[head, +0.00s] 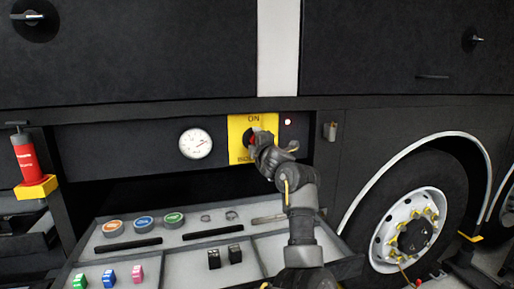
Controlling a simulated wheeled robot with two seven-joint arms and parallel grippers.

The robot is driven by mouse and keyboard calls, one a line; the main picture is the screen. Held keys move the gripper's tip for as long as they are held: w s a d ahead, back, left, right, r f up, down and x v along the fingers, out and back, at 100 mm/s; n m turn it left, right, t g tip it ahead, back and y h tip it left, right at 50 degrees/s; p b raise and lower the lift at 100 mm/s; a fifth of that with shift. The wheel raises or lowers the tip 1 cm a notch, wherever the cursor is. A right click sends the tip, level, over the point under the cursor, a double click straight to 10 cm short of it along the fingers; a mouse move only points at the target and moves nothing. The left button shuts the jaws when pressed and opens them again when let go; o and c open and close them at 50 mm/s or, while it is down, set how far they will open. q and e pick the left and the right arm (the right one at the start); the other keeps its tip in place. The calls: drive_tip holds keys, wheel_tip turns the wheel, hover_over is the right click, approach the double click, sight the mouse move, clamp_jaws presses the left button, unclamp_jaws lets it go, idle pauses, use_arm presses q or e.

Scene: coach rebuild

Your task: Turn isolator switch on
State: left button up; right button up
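The plate's lower lettering is partly covered by my gripper. My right gripper (258,142) is at the switch, right in front of it, and hides most of it. The switch's exact angle is hidden. My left gripper is not in view.
A round white gauge (195,143) is left of the plate. Below is an open grey drawer (190,258) with tape rolls, black bars and small coloured blocks. A red cylinder (27,158) stands at the left. A coach wheel (409,230) is at the right.

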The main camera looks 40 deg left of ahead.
drive_tip(key=shift+a+f, duration=0.1)
drive_tip(key=shift+a, duration=0.15)
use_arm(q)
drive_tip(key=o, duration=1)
use_arm(e)
drive_tip(key=shift+a, duration=0.1)
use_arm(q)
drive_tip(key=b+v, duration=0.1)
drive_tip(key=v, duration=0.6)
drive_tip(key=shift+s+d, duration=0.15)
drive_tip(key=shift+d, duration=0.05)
use_arm(e)
drive_tip(key=shift+w+d+f, duration=0.25)
drive_tip(key=shift+d+f, duration=0.35)
drive_tip(key=shift+d, duration=0.05)
drive_tip(key=shift+s, duration=0.1)
